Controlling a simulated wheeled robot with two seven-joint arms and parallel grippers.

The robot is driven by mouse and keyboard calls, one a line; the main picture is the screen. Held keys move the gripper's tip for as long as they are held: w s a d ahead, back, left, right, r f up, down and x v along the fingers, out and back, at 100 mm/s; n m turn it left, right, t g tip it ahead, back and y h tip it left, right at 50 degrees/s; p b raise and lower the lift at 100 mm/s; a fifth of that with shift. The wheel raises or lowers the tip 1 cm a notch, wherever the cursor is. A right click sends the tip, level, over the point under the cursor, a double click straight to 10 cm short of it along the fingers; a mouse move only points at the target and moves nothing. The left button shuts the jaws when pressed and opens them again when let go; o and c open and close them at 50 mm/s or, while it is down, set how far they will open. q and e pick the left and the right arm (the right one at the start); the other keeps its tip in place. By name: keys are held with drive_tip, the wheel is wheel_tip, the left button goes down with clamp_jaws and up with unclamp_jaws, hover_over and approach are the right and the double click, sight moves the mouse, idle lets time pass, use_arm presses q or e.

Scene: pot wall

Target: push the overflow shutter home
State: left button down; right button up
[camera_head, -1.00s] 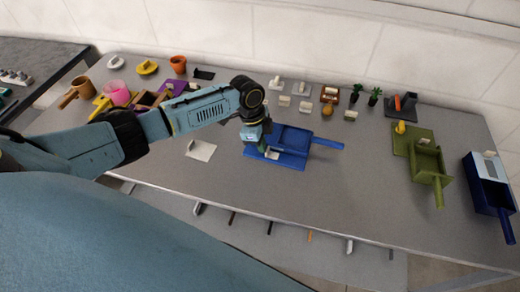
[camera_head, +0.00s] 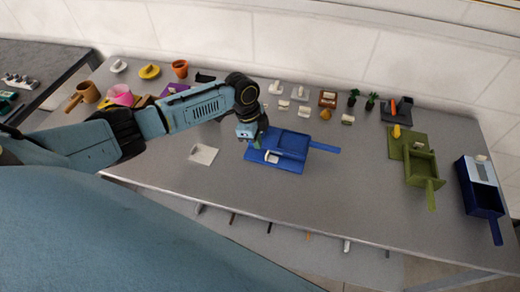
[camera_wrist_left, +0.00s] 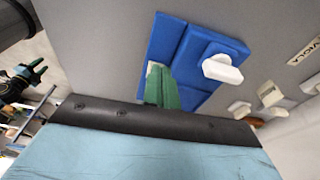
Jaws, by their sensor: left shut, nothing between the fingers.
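A blue unit (camera_head: 290,166) lies on the grey table in the middle of the head view. It has a flat base, a raised blue part with a handle (camera_head: 325,148) pointing right, and a white knob (camera_head: 271,156) at its left front. The label naming the overflow shutter is not readable. My left gripper (camera_head: 250,137) is just above the unit's left end, shut and empty. In the left wrist view its green fingers (camera_wrist_left: 161,88) overlap the blue base (camera_wrist_left: 168,38), near a slab with a white knob (camera_wrist_left: 222,69); contact cannot be told. My right gripper is out of view.
A white plate (camera_head: 203,154) lies left of the blue unit. An olive unit (camera_head: 420,165) and a dark blue unit (camera_head: 483,190) stand at the right. Small pots, plants and labelled blocks line the back. The table between the blue and olive units is clear.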

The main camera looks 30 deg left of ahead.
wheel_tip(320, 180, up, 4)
drive_tip(key=p, duration=0.4)
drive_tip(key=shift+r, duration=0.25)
